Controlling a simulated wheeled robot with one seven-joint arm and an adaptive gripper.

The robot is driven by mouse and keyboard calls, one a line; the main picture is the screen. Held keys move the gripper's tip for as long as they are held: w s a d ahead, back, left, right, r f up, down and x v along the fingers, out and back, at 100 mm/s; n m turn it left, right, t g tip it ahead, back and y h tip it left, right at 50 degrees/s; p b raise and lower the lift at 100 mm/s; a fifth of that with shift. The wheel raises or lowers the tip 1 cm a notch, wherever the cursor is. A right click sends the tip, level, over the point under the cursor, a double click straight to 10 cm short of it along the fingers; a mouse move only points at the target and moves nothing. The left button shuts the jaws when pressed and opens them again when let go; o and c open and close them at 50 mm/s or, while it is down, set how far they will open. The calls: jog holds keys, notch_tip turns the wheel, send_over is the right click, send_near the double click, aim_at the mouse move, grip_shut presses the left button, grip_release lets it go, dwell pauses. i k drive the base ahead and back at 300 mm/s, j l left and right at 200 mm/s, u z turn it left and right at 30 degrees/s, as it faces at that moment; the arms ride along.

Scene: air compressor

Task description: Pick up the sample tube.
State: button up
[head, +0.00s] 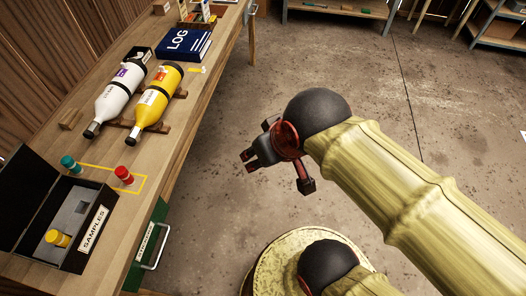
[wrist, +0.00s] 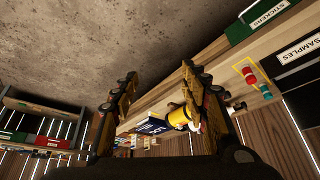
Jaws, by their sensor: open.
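A red-capped tube (head: 123,175) stands on the wooden bench by a yellow tape outline. A teal tube (head: 70,164) stands to its left, near the box labelled SAMPLES. A yellow tube (head: 57,238) is inside that open black box (head: 72,258). In the wrist view the red tube (wrist: 250,77) and the teal tube (wrist: 265,90) show small, to the right of the fingers. My gripper (head: 278,173) is open and empty, over the floor to the right of the bench and apart from all the tubes. Its spread fingers also show in the wrist view (wrist: 158,75).
A white bottle (head: 118,97) and a yellow bottle (head: 158,97) lie on a wooden rack on the bench. A blue LOG book (head: 185,41) lies behind them. A green drawer unit (head: 148,240) sits under the bench edge. The concrete floor at right is mostly clear.

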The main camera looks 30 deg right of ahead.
aim_at(54, 237)
jog(key=u, duration=1.7)
